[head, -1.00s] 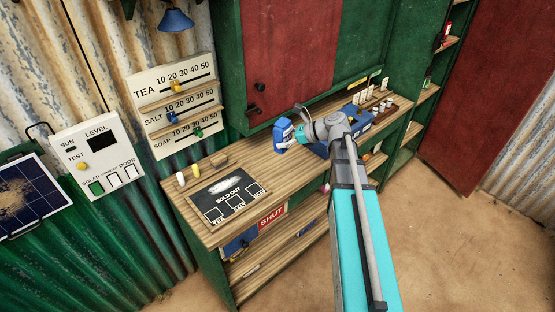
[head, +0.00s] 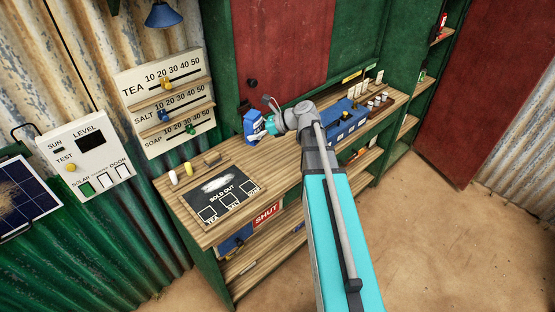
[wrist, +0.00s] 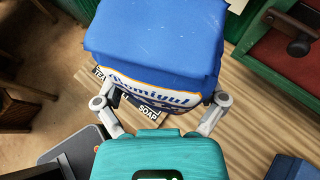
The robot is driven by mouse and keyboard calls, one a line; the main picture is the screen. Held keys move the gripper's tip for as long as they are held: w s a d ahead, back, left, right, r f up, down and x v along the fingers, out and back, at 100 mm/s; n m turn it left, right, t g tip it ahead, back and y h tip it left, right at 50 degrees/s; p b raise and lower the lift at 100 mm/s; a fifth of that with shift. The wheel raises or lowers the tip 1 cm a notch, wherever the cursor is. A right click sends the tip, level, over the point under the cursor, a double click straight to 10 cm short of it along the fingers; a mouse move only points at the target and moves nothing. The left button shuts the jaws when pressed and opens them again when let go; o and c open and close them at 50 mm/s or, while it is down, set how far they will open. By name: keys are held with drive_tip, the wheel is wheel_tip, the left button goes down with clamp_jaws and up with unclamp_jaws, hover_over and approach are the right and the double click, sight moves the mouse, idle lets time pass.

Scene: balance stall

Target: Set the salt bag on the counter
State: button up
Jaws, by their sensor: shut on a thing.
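The salt bag (head: 253,126) is a blue packet with a white label. It stands upright over the back part of the wooden counter (head: 276,165) in the head view. My gripper (head: 268,127) is shut on it from the right side. In the wrist view the blue bag (wrist: 155,45) fills the upper middle, with one finger of my gripper (wrist: 160,106) on each side. I cannot tell whether the bag's base touches the counter; its underside is hidden.
A blue balance box (head: 343,123) and small weights stand to the right. The red shutter (head: 280,50) is behind. Bare counter lies left of the bag.

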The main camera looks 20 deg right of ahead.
drive_tip(key=d+f+m+t+h+b, duration=0.1)
drive_tip(key=d+f+b, duration=0.2)
drive_tip(key=d, duration=0.6)
drive_tip(key=w+d+f+m+t+h+b, duration=0.1)
drive_tip(key=d+f+b, duration=0.2)
drive_tip(key=d, duration=0.7)
drive_tip(key=w+d+f+m+t+h+b, duration=0.1)
drive_tip(key=d+f+b, duration=0.3)
drive_tip(key=d, duration=0.5)
drive_tip(key=shift+w+d+m, duration=0.25)
drive_tip(key=shift+d+m, duration=0.05)
drive_tip(key=shift+m, duration=0.2)
drive_tip(key=shift+a, duration=0.1)
drive_tip(key=w+a+f+b, duration=0.2)
drive_tip(key=a+f+b, duration=0.1)
drive_tip(key=w+a+f+b, duration=0.2)
drive_tip(key=a+b, duration=0.1)
drive_tip(key=a, duration=0.1)
drive_tip(key=w+a+f+b, duration=0.2)
drive_tip(key=a+f, duration=0.1)
drive_tip(key=a, duration=0.1)
drive_tip(key=shift+f+b, duration=0.35)
drive_tip(key=shift+b, duration=0.05)
drive_tip(key=shift+w+a+f, duration=0.1)
drive_tip(key=shift+a+f, duration=0.1)
drive_tip(key=shift+a, duration=0.1)
